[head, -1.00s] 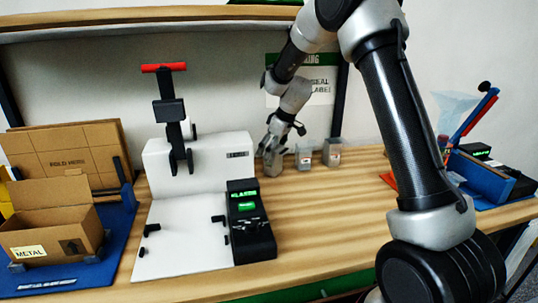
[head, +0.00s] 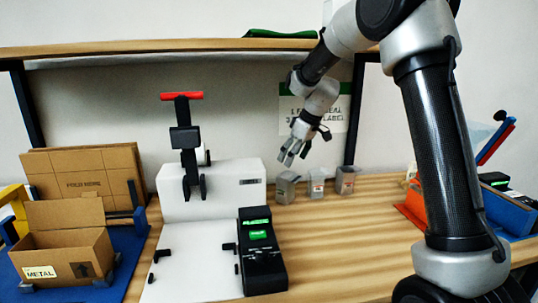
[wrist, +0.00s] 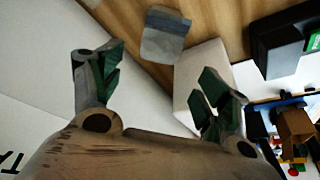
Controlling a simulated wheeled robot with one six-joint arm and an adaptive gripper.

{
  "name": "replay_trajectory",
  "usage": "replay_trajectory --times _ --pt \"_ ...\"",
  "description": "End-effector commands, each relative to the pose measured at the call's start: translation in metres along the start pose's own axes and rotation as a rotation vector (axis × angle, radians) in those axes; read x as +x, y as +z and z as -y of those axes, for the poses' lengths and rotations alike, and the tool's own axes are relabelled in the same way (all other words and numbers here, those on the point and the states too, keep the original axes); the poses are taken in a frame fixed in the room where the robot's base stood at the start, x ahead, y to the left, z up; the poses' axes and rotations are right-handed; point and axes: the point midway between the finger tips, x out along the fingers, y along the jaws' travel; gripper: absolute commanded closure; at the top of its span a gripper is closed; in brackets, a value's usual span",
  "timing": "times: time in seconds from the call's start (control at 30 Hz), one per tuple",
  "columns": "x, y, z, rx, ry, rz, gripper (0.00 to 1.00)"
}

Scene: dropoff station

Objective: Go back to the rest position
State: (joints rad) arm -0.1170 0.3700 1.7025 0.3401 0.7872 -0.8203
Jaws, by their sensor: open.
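My gripper (head: 292,153) is open and empty in the head view. It hangs in the air above and behind a row of small grey containers on the table. In the wrist view my gripper (wrist: 158,88) shows its two fingers spread wide, with green inner pads and nothing between them. The leftmost small container (head: 287,187) stands apart from the fingers, just below them. A grey container also shows in the wrist view (wrist: 163,38), beyond the fingertips. The middle container (head: 316,184) and the right container (head: 345,180) stand beside it.
A white press station (head: 215,192) with a red-handled lever (head: 182,96) and a black device (head: 262,255) stands left of the containers. An open cardboard box (head: 67,243) labelled METAL sits at far left. A shelf (head: 120,48) runs above. The table front centre (head: 345,240) is clear.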

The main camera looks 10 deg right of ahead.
Motion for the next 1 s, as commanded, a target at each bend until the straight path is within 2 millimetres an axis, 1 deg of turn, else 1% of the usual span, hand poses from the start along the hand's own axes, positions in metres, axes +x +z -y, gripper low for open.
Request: replay_trajectory --times 0.07,0.17,0.2,0.23,0.3,0.37,0.57,0.6,0.67,0.7,0.8,0.9,1.0 --pt "0.001 0.005 0.002 0.067 -0.006 0.018 0.24" --pt "0.012 0.041 0.015 0.195 -0.030 0.107 0.24" --pt "0.009 0.057 0.023 0.245 -0.031 0.142 0.24" --pt "0.003 0.069 0.029 0.283 -0.029 0.164 0.24" --pt "-0.016 0.095 0.042 0.357 -0.017 0.202 0.24" --pt "-0.033 0.116 0.052 0.410 -0.001 0.224 0.24" --pt "-0.095 0.186 0.089 0.559 0.069 0.259 0.24" --pt "-0.107 0.202 0.098 0.586 0.086 0.258 0.24" --pt "-0.126 0.227 0.111 0.623 0.115 0.252 0.24" --pt "-0.137 0.243 0.120 0.644 0.134 0.245 0.24" --pt "-0.160 0.281 0.141 0.676 0.181 0.213 0.24" --pt "-0.176 0.308 0.157 0.677 0.220 0.166 0.24" --pt "-0.188 0.324 0.167 0.675 0.252 0.107 0.24"
